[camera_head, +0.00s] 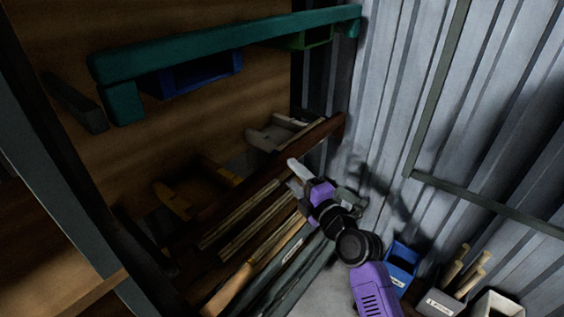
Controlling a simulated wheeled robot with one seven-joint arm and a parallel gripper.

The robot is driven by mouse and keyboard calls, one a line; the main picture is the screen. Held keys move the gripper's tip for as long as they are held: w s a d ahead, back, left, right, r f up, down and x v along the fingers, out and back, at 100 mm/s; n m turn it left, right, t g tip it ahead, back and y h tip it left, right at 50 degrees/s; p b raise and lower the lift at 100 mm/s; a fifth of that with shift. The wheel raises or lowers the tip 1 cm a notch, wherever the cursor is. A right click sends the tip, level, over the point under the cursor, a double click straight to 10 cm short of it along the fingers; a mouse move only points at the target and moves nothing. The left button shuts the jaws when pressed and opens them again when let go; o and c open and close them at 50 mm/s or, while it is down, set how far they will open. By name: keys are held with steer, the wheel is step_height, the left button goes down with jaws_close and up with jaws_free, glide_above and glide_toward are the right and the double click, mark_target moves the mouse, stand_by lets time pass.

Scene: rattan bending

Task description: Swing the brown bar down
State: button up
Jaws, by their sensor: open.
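The brown bar (256,181) is a long, dark reddish-brown beam in the head view. It slopes from upper right, near the metal wall, to lower left, across the front of a rack. My gripper (297,170) is purple and black with pale fingers, and sits beside the right half of the bar. Its fingers are open, with their tips close to the bar's edge. I cannot tell whether they touch it. The bar's lower left end is lost in shadow.
A teal bar (230,42) runs across the upper rack, above a blue bin (205,73). Several canes (250,225) lie below the brown bar. A blue bin (401,264) and a grey bin (436,303) stand on the right by the corrugated wall (480,110).

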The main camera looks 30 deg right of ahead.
mark_target(286, 166)
steer(key=shift+w+d+p, duration=0.1)
steer(key=shift+w+p, duration=0.7)
steer(key=shift+w, duration=2.75)
jaws_close()
